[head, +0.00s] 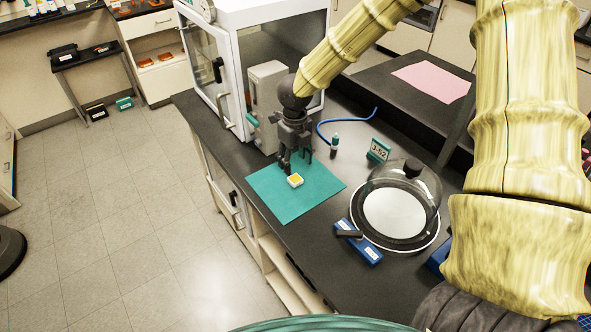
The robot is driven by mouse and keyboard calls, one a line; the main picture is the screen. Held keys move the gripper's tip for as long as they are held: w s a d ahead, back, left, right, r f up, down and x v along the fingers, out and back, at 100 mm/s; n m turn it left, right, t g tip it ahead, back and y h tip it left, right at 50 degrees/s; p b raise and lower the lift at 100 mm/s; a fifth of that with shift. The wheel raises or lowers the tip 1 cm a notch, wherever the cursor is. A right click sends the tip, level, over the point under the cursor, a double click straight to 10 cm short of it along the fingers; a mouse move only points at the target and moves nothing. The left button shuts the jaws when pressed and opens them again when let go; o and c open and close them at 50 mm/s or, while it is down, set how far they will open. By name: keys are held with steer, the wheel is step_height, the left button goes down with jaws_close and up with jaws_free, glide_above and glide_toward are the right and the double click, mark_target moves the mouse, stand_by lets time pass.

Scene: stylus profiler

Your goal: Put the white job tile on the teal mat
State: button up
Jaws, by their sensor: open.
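The teal mat (293,203) lies flat on the dark bench top, near its left edge. A small white tile (295,180) with a yellow top lies on the mat, near its upper middle. My gripper (295,168) points down just above and behind the tile, its fingers open. The fingers look apart from the tile, though the exact gap is hard to tell from this view. The tile's far side is partly close to the fingers.
A white cabinet with a glass door (205,60) stands behind the mat. To the right are a glass dome (408,195), a blue block (362,245), a small bottle (334,145) and a "J-62" sign (378,150). A blue cable (325,130) curves behind. The mat's front is clear.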

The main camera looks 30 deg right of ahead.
steer(key=shift+r+b, duration=0.55)
steer(key=shift+r, duration=2.45)
steer(key=shift+c, duration=0.3)
